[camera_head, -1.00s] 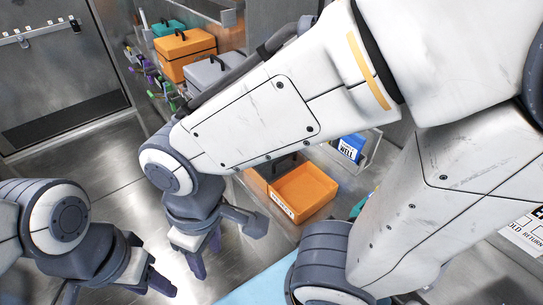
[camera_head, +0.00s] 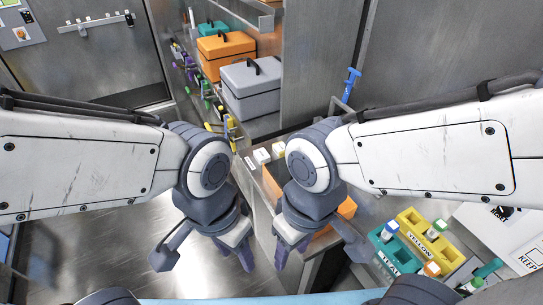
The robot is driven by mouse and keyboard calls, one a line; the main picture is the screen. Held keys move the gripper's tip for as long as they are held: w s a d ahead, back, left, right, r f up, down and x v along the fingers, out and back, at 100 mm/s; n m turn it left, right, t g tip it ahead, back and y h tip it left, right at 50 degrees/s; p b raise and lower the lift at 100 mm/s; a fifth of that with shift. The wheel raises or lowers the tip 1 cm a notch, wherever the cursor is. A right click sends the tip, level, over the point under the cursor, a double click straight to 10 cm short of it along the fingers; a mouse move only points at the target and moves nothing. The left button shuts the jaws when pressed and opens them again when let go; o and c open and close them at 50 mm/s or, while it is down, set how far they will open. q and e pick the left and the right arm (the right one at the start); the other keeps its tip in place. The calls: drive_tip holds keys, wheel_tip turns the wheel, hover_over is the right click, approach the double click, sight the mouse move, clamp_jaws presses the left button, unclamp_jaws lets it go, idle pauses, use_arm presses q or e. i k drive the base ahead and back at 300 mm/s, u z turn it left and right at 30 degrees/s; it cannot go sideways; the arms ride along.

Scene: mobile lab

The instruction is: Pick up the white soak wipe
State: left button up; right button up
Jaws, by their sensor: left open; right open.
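I cannot make out a white soak wipe for certain. Two small white block-like items (camera_head: 262,156) stand at the back edge of the orange tray (camera_head: 346,209), and I cannot tell what they are. The tray is mostly hidden behind my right arm. My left gripper (camera_head: 207,255) is open and empty, pointing down over the metal floor left of the bench. My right gripper (camera_head: 318,252) is open and empty, in front of the orange tray near the bench's front edge.
On the bench at right are a yellow rack (camera_head: 432,238) and a teal rack (camera_head: 398,254) with capped tubes. A grey case (camera_head: 251,85) and an orange case (camera_head: 226,50) stand on a shelf at the back. A blue pipette-like tool (camera_head: 350,84) is on the right. The floor (camera_head: 100,250) at left is clear.

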sight(260, 155)
drive_tip(key=u, duration=1.3)
drive_tip(key=i, duration=0.85)
